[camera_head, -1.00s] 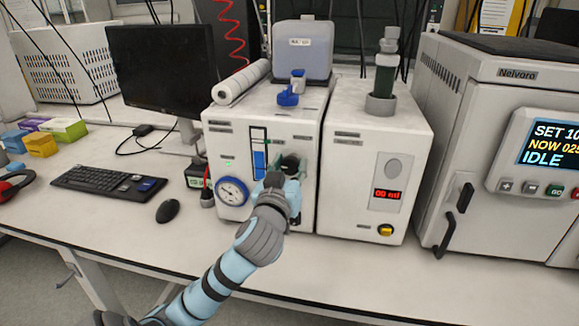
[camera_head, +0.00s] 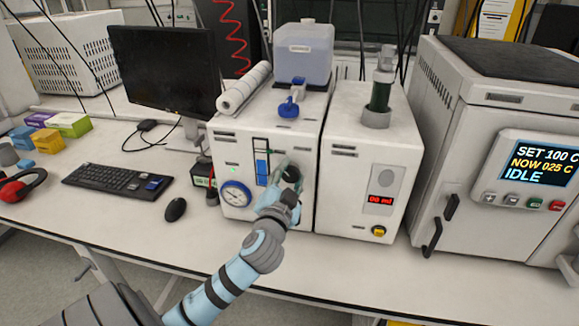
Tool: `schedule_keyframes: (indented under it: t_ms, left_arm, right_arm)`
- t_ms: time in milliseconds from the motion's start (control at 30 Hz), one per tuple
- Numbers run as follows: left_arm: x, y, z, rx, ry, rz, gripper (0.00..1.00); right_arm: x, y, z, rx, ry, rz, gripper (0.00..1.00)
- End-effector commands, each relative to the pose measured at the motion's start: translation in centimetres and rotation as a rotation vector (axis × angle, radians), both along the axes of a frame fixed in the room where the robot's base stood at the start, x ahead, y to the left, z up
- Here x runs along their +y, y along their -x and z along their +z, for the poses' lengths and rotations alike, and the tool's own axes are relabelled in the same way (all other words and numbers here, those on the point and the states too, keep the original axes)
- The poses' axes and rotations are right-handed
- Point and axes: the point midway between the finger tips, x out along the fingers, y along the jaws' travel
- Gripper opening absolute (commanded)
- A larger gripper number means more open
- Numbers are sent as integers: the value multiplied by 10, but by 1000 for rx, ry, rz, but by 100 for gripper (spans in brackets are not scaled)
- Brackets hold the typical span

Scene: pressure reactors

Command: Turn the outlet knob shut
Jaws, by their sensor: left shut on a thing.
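The white reactor unit (camera_head: 237,160) stands on the bench, with a round pressure gauge and a blue level bar on its front. My left gripper (camera_head: 283,178) is at the right part of that front panel, shut on the dark outlet knob (camera_head: 291,174). The fingers and wrist hide much of the knob, so its angle cannot be read. A blue valve handle (camera_head: 289,108) sits on top of the unit. My right gripper is not in view.
A second white unit (camera_head: 350,165) with a red display stands close on the right, then a large oven (camera_head: 470,140) reading IDLE. A monitor (camera_head: 165,70), keyboard (camera_head: 117,185) and mouse (camera_head: 175,209) are on the left. The bench front is mostly clear.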

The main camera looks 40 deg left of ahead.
Motion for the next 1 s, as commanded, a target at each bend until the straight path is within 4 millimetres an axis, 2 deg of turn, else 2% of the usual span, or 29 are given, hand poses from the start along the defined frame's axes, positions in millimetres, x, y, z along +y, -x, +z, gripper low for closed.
schedule_keyframes:
  t_ms: [33,500,1000]
  left_arm:
    - [0,0,3,24,-31,1,8]
    - [1,1,3,233,-413,0,8]
    - [1,0,2,358,-645,1,8]
  right_arm:
    - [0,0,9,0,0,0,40]
    - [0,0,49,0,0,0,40]
    - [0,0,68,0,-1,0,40]
